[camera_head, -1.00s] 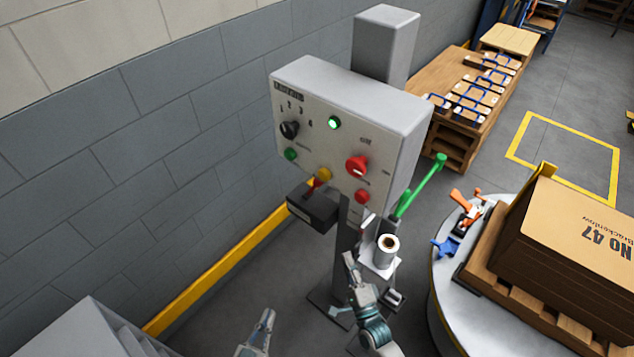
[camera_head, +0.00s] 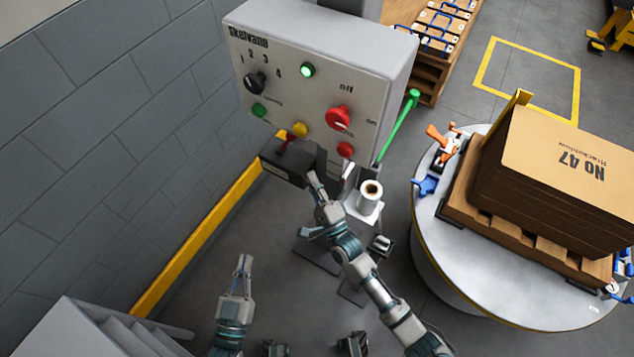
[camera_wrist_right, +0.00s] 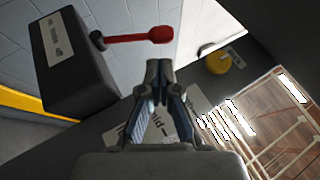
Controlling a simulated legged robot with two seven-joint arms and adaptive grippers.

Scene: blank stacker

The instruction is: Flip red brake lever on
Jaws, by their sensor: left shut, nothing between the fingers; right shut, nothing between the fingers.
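The red brake lever (camera_head: 286,139) sticks out of a black box (camera_head: 286,168) mounted under the grey control panel (camera_head: 310,100). In the right wrist view the lever (camera_wrist_right: 140,37) has a dark pivot at the side of the box (camera_wrist_right: 75,62) and extends sideways to a flat red end. My right gripper (camera_head: 313,180) is shut and empty, just right of the box and below the panel. Its fingertips (camera_wrist_right: 159,70) show below the lever's red end, apart from it in the picture. My left gripper (camera_head: 244,262) is shut and empty, low in front of the yellow floor rail.
The panel carries a red off/on knob (camera_head: 338,118), a black selector (camera_head: 255,82) and coloured buttons. A label roll (camera_head: 370,190) and green bar (camera_head: 398,128) stand right of my right gripper. A turntable (camera_head: 430,225) with stacked cardboard is further right.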

